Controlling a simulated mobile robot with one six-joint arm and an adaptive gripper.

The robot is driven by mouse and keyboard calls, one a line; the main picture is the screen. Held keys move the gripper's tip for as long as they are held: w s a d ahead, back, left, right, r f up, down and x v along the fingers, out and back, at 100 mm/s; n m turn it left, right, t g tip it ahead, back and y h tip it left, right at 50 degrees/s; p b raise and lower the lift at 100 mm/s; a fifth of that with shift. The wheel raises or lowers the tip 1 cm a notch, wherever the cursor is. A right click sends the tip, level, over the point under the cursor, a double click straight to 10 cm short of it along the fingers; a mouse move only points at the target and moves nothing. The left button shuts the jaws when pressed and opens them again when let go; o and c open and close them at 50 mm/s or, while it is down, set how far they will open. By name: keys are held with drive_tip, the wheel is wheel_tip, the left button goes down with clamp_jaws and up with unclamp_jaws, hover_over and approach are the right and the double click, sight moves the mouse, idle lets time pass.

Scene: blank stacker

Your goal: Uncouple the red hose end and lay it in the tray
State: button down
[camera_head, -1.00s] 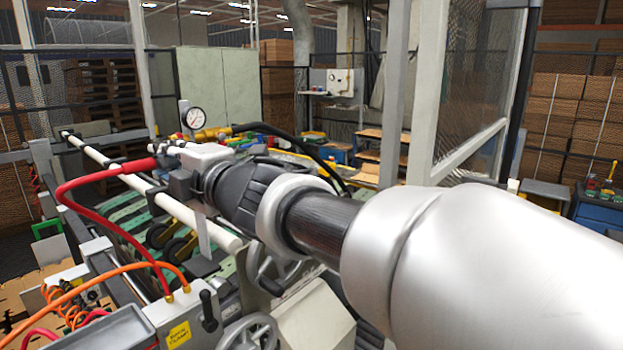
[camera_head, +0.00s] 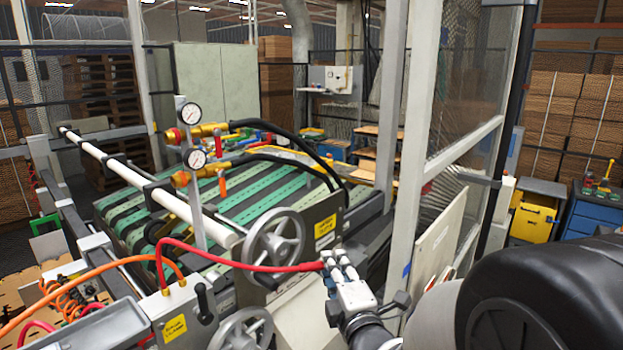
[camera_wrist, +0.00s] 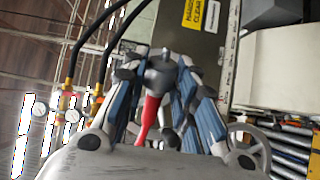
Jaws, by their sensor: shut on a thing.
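The red hose (camera_head: 235,267) rises from a grey valve box at the lower left, arcs over and runs right to my gripper (camera_head: 338,266). My gripper is shut on the red hose end, in open air right of the handwheel. In the wrist view the blue-padded fingers (camera_wrist: 162,88) close around a dark grey coupling (camera_wrist: 163,66), with the red hose (camera_wrist: 149,115) below it. The fingers hide part of the hose end. A shallow grey tray (camera_head: 128,323) is at the lower left, beside the valve box, cut off by the frame's bottom edge.
Two gauges (camera_head: 190,113) stand on a post with brass fittings (camera_head: 207,131) and black hoses. A handwheel (camera_head: 275,237) and a yellow-labelled panel are left of my gripper. The valve box (camera_head: 178,310) has a black lever. An orange hose (camera_head: 90,280) crosses near the tray. A guard post (camera_head: 433,110) stands right.

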drive_tip(key=w+d+f+m+h, duration=0.15)
drive_tip(key=d+f+h, duration=0.25)
drive_tip(key=d+f, duration=0.45)
wheel_tip(320, 180, down, 22)
drive_tip(key=b, duration=2.2)
drive_tip(key=shift+d+r+m, duration=0.15)
drive_tip(key=shift+d+m, duration=0.3)
drive_tip(key=shift+s+r, duration=0.1)
